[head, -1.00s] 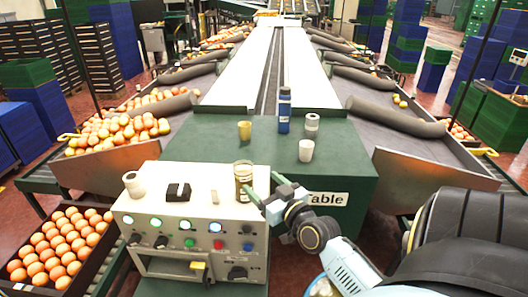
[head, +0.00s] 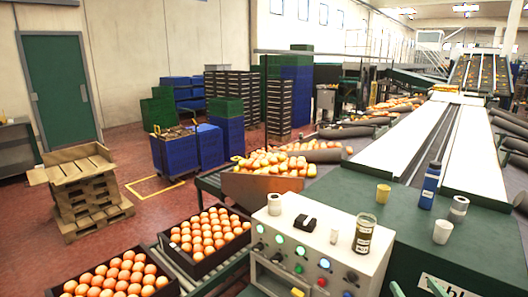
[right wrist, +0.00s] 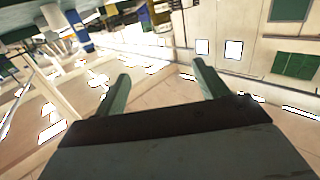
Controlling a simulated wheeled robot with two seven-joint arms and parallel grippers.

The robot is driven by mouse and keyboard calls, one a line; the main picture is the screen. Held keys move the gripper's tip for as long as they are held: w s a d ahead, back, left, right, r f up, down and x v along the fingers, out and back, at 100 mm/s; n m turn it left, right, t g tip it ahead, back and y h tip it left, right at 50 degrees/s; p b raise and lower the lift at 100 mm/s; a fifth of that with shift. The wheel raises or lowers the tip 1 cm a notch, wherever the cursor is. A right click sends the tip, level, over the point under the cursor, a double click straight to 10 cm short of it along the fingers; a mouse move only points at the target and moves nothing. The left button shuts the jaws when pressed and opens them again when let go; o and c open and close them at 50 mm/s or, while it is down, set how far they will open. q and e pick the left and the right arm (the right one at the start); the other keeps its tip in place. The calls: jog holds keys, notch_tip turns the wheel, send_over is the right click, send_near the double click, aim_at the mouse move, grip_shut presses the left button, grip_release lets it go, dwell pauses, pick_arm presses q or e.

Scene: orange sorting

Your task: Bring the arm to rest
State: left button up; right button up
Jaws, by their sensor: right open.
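My right gripper (head: 418,289) shows only by its green fingertips at the bottom edge of the head view, low in front of the green table (head: 335,190). The right wrist view shows its two fingers (right wrist: 160,75) spread apart with nothing between them. A glass jar (head: 364,233) with a label stands upright on the control box (head: 300,232), apart from the gripper. The rest of the right arm is outside the head view. My left gripper is not in view.
Black crates of oranges (head: 205,240) lie left of the control box. Stacked pallets (head: 85,195) stand on the red floor at far left.

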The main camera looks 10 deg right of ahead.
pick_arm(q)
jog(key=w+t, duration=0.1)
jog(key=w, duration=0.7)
pick_arm(e)
jog(key=s+a+f+n+g+y, duration=0.2)
jog(key=a+f+n+g+y, duration=0.25)
jog(key=a, duration=0.65)
jog(key=s+a+f+g+h, duration=0.1)
jog(key=s+a+f+g, duration=0.3)
jog(key=s, duration=0.4)
jog(key=s+a+f+g+h, duration=0.1)
jog(key=s+a+f+g, duration=0.2)
jog(key=s+a+g, duration=0.4)
notch_tip(320, 180, down, 28)
jog(key=s+d+b, duration=0.3)
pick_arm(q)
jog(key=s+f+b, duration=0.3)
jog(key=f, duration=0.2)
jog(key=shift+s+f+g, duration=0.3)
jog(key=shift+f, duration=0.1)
pick_arm(e)
jog(key=s+d+f, duration=0.2)
jog(key=s+f, duration=1.3)
jog(key=f, duration=0.2)
jog(key=shift+s+d+g, duration=0.15)
jog(key=shift+g, duration=0.3)
